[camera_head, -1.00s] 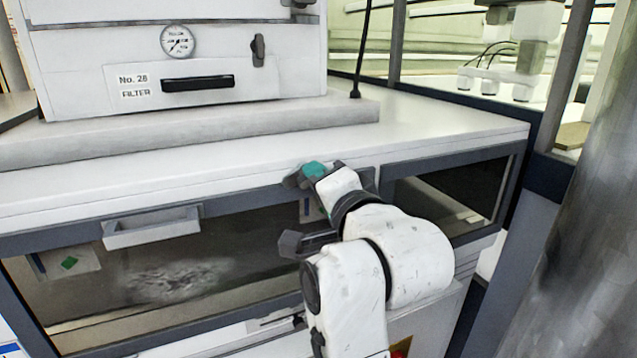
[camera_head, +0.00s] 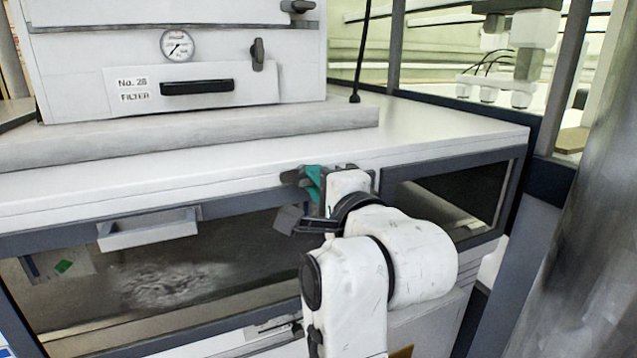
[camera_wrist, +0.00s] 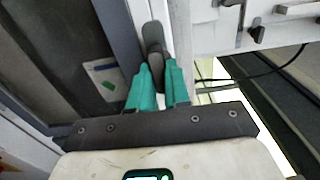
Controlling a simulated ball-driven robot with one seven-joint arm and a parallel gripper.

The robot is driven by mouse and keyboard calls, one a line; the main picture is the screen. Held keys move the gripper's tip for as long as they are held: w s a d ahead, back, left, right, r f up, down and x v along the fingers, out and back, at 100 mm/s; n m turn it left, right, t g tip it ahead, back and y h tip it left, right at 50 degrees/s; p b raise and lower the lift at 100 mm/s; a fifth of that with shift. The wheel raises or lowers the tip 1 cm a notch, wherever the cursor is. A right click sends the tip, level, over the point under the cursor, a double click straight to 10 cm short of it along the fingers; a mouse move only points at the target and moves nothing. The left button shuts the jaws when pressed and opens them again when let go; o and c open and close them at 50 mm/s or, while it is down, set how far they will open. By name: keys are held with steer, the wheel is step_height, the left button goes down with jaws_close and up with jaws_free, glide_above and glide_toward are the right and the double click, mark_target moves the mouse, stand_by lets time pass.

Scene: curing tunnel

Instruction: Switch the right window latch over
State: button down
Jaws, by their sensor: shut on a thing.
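The right window latch (camera_wrist: 153,32) is a small dark grey lever on the window's frame edge. In the wrist view its upper end shows just beyond my fingertips, and its lower part lies between them. My gripper (camera_wrist: 157,72) has teal fingers and is shut on this latch. In the head view my gripper (camera_head: 313,180) is at the top edge of the long front window (camera_head: 230,275), near its right end. A dark bit of the latch (camera_head: 291,176) shows left of the teal finger; my wrist hides the rest.
A white pull handle (camera_head: 148,230) sits on the long window. A smaller dark window (camera_head: 455,195) is to the right. Above stands a white filter box (camera_head: 290,70) with a gauge (camera_head: 177,45) and a dark latch (camera_head: 257,54). The white top ledge (camera_head: 440,125) is clear.

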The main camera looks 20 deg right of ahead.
steer(key=shift+f, duration=0.1)
steer(key=c, duration=1.1)
jaws_free()
steer(key=shift+s, duration=0.1)
steer(key=shift+s+p, duration=2.6)
steer(key=shift+s, duration=2.7)
